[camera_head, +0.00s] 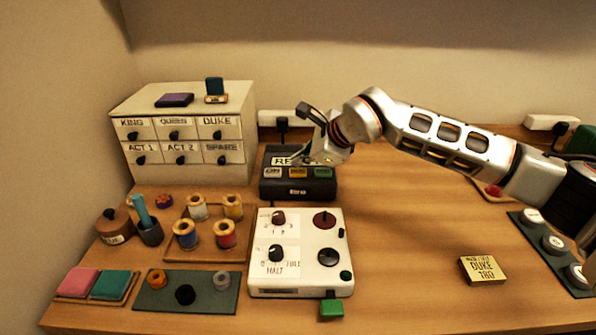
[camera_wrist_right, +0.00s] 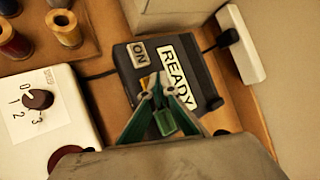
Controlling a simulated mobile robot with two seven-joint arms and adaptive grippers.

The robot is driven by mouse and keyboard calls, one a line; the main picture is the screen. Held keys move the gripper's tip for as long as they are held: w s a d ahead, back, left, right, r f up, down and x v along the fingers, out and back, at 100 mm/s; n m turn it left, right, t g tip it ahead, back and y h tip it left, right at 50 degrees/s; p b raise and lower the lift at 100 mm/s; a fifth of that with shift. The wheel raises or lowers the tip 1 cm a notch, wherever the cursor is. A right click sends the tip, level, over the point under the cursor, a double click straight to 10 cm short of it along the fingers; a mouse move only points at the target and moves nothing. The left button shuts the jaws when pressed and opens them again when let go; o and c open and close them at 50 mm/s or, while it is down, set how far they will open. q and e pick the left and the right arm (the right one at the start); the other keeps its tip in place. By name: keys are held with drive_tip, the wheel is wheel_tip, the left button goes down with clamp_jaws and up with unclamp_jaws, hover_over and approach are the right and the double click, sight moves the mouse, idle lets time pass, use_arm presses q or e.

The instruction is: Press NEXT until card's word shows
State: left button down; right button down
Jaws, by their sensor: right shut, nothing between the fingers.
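A black device (camera_head: 270,187) stands at the back middle, with a white display (camera_head: 282,161) partly hidden by my right gripper. In the right wrist view the display (camera_wrist_right: 178,73) reads READY. Its front row has a pale ON button (camera_head: 272,173), a yellow button (camera_head: 298,173) and a green button (camera_head: 322,173); their small lettering is unclear, so I cannot tell which is NEXT. A tan card (camera_head: 482,268) lies at the right and reads DUKE with smaller text. My right gripper (camera_head: 302,161) is shut and empty, just above the device near the yellow button; contact is unclear.
A white control box (camera_head: 262,225) with knobs stands in front of the device. A labelled drawer cabinet (camera_head: 185,163) is behind left. Spools on a wooden tray (camera_head: 180,255) are at left. The table between device and card is clear.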

sight(300, 172)
idle(0.4)
use_arm(q)
drive_tip(key=shift+f, duration=0.15)
use_arm(e)
drive_tip(key=shift+f, duration=0.4)
use_arm(q)
drive_tip(key=shift+s+f, duration=0.15)
use_arm(e)
drive_tip(key=shift+f, duration=0.55)
idle(0.5)
drive_tip(key=shift+r, duration=0.15)
use_arm(q)
drive_tip(key=shift+w+r, duration=0.25)
drive_tip(key=shift+r, duration=0.45)
use_arm(e)
drive_tip(key=shift+r, duration=0.8)
use_arm(q)
drive_tip(key=shift+p, duration=0.3)
